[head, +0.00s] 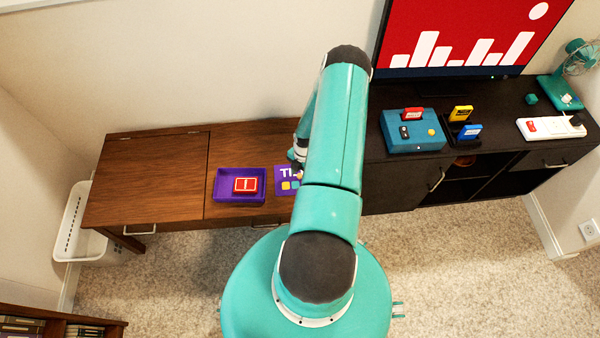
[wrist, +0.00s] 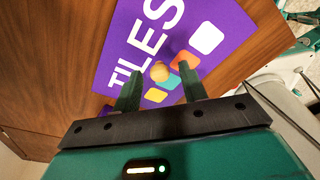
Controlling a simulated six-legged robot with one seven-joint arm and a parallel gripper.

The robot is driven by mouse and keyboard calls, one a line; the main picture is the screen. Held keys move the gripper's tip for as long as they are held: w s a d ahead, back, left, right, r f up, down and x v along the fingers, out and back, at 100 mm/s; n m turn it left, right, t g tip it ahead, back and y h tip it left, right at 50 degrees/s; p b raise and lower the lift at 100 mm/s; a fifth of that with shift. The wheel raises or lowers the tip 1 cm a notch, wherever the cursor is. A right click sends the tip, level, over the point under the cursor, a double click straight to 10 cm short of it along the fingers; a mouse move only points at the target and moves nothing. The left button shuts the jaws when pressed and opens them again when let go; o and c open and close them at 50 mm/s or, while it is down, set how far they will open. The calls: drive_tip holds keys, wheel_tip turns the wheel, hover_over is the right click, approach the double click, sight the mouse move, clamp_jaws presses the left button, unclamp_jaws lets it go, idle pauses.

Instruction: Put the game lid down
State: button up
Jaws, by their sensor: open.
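The game lid (head: 282,188) is a purple panel with white lettering and coloured squares. It appears to lie flat on the brown wooden desk, just right of the open purple game box (head: 219,197). My arm hides its right part in the head view. In the wrist view the lid (wrist: 205,14) reads "TILES" and has a small round tan knob (wrist: 159,72). My gripper (wrist: 160,76) is open, its two fingers on either side of the knob, with gaps visible. Red cards or tiles (head: 246,185) lie inside the box.
The wooden desk (head: 150,175) is clear to the left of the box. A dark cabinet at right bears a teal console (head: 411,138), cartridges, a white power strip (head: 551,127) and a fan (head: 578,60). A white basket (head: 75,215) stands at the left.

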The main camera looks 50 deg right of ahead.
wheel_tip(320, 180, up, 12)
drive_tip(key=d, duration=0.1)
drive_tip(key=shift+d, duration=0.4)
drive_tip(key=w+a+r+m+h, duration=0.1)
drive_tip(key=w+a+r+m, duration=0.3)
drive_tip(key=r, duration=0.7)
drive_tip(key=w+a+r+m+h, duration=0.1)
drive_tip(key=w+a+r+h, duration=0.15)
drive_tip(key=a+r, duration=0.6)
drive_tip(key=w+a+r+m+h, duration=0.1)
drive_tip(key=w+a+r+m, duration=0.15)
drive_tip(key=r, duration=1.05)
drive_tip(key=s+a+r+m+t+y, duration=0.1)
drive_tip(key=s+a+r+m+t, duration=0.1)
drive_tip(key=s+a+r+m, duration=0.3)
drive_tip(key=s+a+r+m+t+y, duration=0.1)
drive_tip(key=s+a+r+m+t, duration=0.2)
drive_tip(key=a+r, duration=0.9)
drive_tip(key=s+a+m, duration=0.1)
drive_tip(key=s+a, duration=0.2)
drive_tip(key=a, duration=0.3)
drive_tip(key=shift+s+m+y, duration=0.35)
drive_tip(key=shift+s, duration=0.05)
